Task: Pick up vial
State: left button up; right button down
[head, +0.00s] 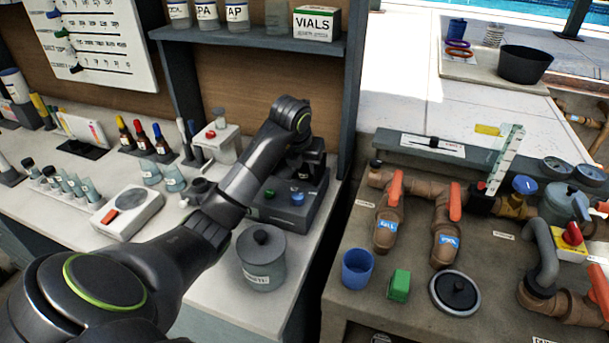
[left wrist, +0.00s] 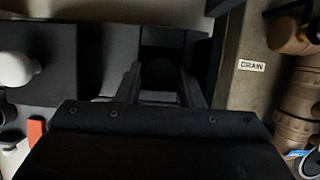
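Several small capped vials (head: 71,185) stand in a row in a rack on the white counter at the left. Two pale teal cups or vials (head: 173,178) stand nearer the middle. My left gripper (head: 308,165) is over the back of a dark grey instrument box (head: 282,211), partly hidden by my arm. In the left wrist view its two fingers (left wrist: 160,88) are apart, with a dark round shape (left wrist: 158,74) between them. It is too dark to tell whether that is a vial cap or whether the fingers touch it. My right gripper is not in view.
A grey lidded jar (head: 261,262) stands in front of the instrument box. A shelf (head: 262,39) with bottles and a VIALS box (head: 316,23) is above. A dark post (head: 356,80) and a gap separate the counter from the pipe bench (head: 390,312) at right.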

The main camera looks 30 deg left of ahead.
pick_arm(q)
jog(key=c, duration=0.6)
jog(key=shift+r, duration=0.45)
notch_tip(320, 180, up, 6)
jog(key=shift+b, duration=0.4)
notch_tip(320, 180, up, 11)
jog(key=p, duration=1)
jog(key=shift+p, duration=0.35)
